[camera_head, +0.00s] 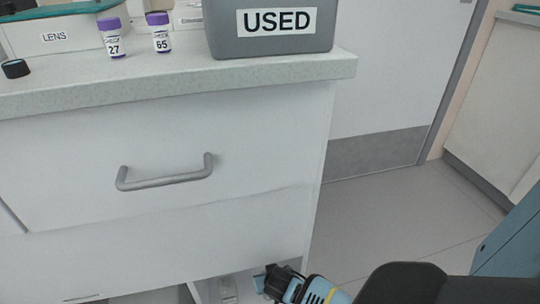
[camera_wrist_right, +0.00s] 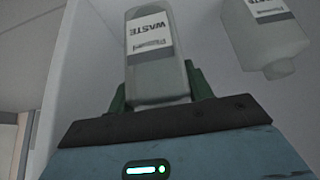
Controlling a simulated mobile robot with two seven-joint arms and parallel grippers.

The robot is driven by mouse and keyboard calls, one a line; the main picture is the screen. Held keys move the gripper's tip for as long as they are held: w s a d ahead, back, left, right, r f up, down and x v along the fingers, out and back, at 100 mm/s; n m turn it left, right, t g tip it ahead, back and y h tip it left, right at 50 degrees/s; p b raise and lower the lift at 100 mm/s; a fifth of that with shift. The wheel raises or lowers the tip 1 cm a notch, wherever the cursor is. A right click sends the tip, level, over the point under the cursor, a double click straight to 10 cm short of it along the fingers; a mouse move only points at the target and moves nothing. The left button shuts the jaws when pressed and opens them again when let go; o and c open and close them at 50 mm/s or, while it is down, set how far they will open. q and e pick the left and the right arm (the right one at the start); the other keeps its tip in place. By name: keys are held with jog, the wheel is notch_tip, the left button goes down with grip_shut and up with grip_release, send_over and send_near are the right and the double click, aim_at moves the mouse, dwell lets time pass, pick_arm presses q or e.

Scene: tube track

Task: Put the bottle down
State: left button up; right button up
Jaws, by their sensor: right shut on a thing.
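My right gripper (camera_head: 262,284) reaches from the right into the space below the drawer. In the right wrist view, its two green fingers are shut on a pale bottle (camera_wrist_right: 157,72) with a white label reading WASTE, one finger on each side. The label reads upside down in that view. A pale bottle (camera_head: 228,291) shows beside the gripper in the head view; I cannot tell if it is the held one. Whether the held bottle's base touches a surface cannot be seen. My left gripper is not in view.
A second pale bottle (camera_wrist_right: 268,38) is close to the held one, apart from it. The cabinet's drawer front (camera_head: 160,140) is above the gripper. The countertop (camera_head: 170,72) carries a grey USED bin (camera_head: 270,45), two purple-capped vials and a LENS box. Clear floor (camera_head: 385,205) is at right.

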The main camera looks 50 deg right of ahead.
notch_tip(320, 180, down, 4)
jog(key=shift+r+b, duration=0.2)
jog(key=shift+b, duration=0.95)
jog(key=shift+r, duration=0.1)
jog(key=o, duration=1.1)
jog(key=shift+o, duration=0.2)
